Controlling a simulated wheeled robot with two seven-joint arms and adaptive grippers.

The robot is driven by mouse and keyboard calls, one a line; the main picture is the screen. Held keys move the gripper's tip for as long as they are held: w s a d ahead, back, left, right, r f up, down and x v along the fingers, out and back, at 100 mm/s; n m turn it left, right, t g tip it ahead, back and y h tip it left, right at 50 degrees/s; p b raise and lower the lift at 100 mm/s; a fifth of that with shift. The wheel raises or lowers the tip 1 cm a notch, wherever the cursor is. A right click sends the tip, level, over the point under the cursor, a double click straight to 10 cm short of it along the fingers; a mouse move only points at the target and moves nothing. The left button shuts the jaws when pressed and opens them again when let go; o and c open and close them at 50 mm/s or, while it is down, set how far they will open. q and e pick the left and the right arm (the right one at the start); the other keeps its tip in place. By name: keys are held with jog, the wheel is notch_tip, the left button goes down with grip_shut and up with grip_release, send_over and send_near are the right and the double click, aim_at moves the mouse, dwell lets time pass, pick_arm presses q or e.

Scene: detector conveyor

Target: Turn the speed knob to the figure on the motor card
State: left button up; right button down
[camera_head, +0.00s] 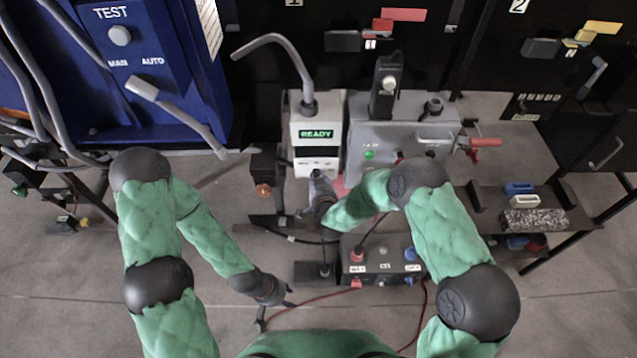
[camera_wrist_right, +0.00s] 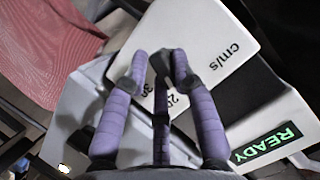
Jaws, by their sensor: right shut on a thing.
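The speed knob (camera_wrist_right: 160,66) is a small dark piece on a white dial plate (camera_wrist_right: 218,45) marked "cm/s", with figures such as 20 and 30 partly covered by my fingers. My right gripper (camera_wrist_right: 160,76) is shut on the knob, its purple fingers around it. In the head view, my right gripper (camera_head: 316,176) is at the front of the white box (camera_head: 318,112) with the green READY display, hiding the knob. My left gripper (camera_head: 276,309) hangs low over the floor, fingers apart and empty. I cannot make out a motor card or its figure.
A grey machine box (camera_head: 405,138) with a green button and red handle stands beside the white box. A dark control box (camera_head: 383,264) with cables lies below my right forearm. A blue TEST cabinet (camera_head: 125,60) is at left.

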jog(key=shift+a+f+m+t+y+b, duration=0.15)
jog(key=shift+m+y+b, duration=0.35)
jog(key=shift+m+b, duration=0.5)
jog(key=shift+d+f+m+t+y+b, duration=0.15)
jog(key=shift+m+y+b, duration=0.45)
jog(key=shift+b, duration=0.65)
jog(key=shift+s+a, duration=0.1)
jog(key=c, duration=1.3)
grip_release()
jog(key=shift+r, duration=0.1)
jog(key=v, duration=1.2)
